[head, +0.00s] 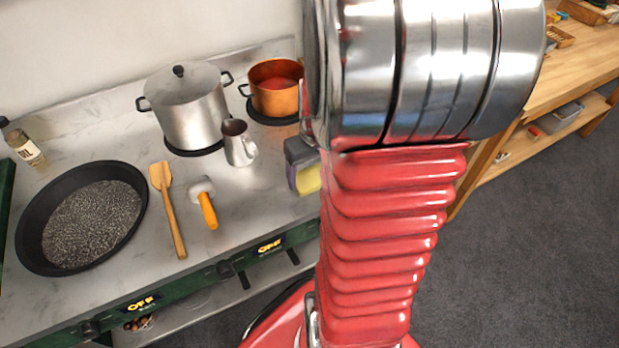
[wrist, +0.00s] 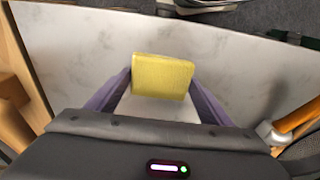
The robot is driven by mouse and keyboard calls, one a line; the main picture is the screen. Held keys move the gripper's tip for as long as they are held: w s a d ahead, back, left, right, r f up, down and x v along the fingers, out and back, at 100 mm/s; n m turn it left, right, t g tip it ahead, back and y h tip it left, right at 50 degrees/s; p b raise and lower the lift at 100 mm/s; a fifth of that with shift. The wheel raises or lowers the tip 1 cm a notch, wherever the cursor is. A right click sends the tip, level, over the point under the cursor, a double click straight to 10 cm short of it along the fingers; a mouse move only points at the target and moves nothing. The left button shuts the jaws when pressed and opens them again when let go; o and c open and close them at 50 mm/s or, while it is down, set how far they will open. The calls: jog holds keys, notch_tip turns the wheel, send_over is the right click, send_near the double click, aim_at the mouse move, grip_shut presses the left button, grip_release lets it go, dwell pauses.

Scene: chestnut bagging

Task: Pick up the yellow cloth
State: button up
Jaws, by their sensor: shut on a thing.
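The yellow cloth (wrist: 162,76) is a folded, roughly square pad between the two purple fingers of my gripper (wrist: 158,90) in the wrist view. The fingers are shut on its left and right sides. Part of the yellow cloth (head: 308,180) also shows in the head view, at the right end of the stove top. There my gripper (head: 303,170) is at the cloth, partly hidden behind my red and silver arm. I cannot tell whether the cloth touches the surface.
A wooden spatula (head: 168,210) and an orange-handled tool (head: 206,203) lie left of my gripper. A small metal jug (head: 238,145), a copper pot (head: 272,95), a lidded steel pot (head: 190,110) and a black pan (head: 32,225) stand on the stove. A wooden workbench (head: 555,80) is at right.

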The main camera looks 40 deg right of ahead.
aim_at(310, 177)
notch_tip(310, 177, up, 10)
dwell(0.6)
dwell(0.4)
jog(key=o, duration=0.5)
jog(key=shift+c, duration=0.2)
jog(key=c, duration=0.4)
jog(key=shift+o, duration=0.2)
jog(key=shift+w+a, duration=0.1)
